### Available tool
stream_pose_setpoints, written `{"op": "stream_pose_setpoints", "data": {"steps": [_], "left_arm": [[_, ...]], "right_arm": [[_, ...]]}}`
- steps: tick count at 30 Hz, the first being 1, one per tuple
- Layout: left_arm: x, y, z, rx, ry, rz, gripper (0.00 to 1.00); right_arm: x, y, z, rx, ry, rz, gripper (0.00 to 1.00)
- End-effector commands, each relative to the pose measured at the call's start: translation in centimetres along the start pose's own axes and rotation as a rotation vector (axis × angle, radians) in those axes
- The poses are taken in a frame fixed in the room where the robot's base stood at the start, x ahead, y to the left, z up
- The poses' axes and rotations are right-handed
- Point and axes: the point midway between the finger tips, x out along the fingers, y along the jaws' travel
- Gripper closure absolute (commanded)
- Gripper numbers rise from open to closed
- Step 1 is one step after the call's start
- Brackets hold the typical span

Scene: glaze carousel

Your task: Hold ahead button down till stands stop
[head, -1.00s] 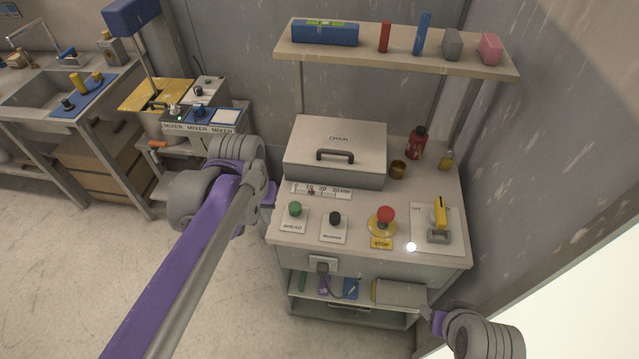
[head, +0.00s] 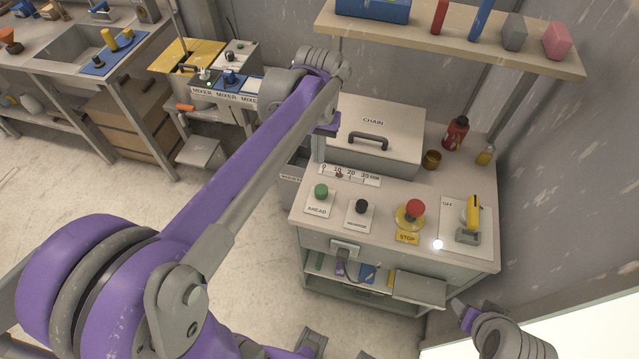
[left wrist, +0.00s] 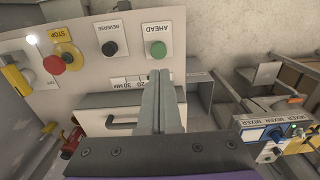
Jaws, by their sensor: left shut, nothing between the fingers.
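The green AHEAD button (head: 321,191) stands on its white plate at the left front of the cabinet top. In the left wrist view, the AHEAD button (left wrist: 158,49) is upside down, just beyond my fingertips. My left gripper (head: 317,156) is shut and empty, fingers pointing down, behind the button in the picture; its fingers (left wrist: 160,73) show closed together. I see a gap between the tips and the button in the picture, but cannot tell their height. The mm scale (head: 355,177) lies behind the button. My right gripper (head: 459,306) is at the lower right; its jaws are unclear.
The black REVERSE button (head: 361,207), red STOP button (head: 414,208) and yellow-handled switch (head: 473,212) stand right of AHEAD. A small white light (head: 437,244) glows. The CHAIN box (head: 385,130) stands behind, under a shelf (head: 450,42). Mixer units (head: 225,84) stand left.

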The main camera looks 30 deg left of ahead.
Motion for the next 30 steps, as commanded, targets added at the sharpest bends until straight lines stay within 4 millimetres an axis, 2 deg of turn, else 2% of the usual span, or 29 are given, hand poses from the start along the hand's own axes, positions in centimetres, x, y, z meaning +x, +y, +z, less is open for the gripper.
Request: {"op": "stream_pose_setpoints", "data": {"steps": [5,12,18,24,30], "left_arm": [[2.9,0.0,0.0,0.001,0.0,0.0,1.0],[8.2,0.0,0.0,0.001,0.0,0.0,1.0],[11.5,0.0,0.0,0.001,0.001,0.0,1.0],[13.2,0.0,0.0,0.001,0.001,0.0,1.0],[13.4,0.0,0.0,0.001,0.001,0.0,1.0]], "right_arm": [[0.2,0.0,0.2,0.0,-0.002,0.0,0.4],[0.6,0.0,0.6,0.0,-0.005,0.0,0.4],[0.7,0.0,0.7,0.0,-0.006,0.0,0.4],[0.8,0.0,0.8,0.0,-0.006,0.0,0.4],[0.8,0.0,0.8,0.0,-0.006,0.0,0.4]]}}
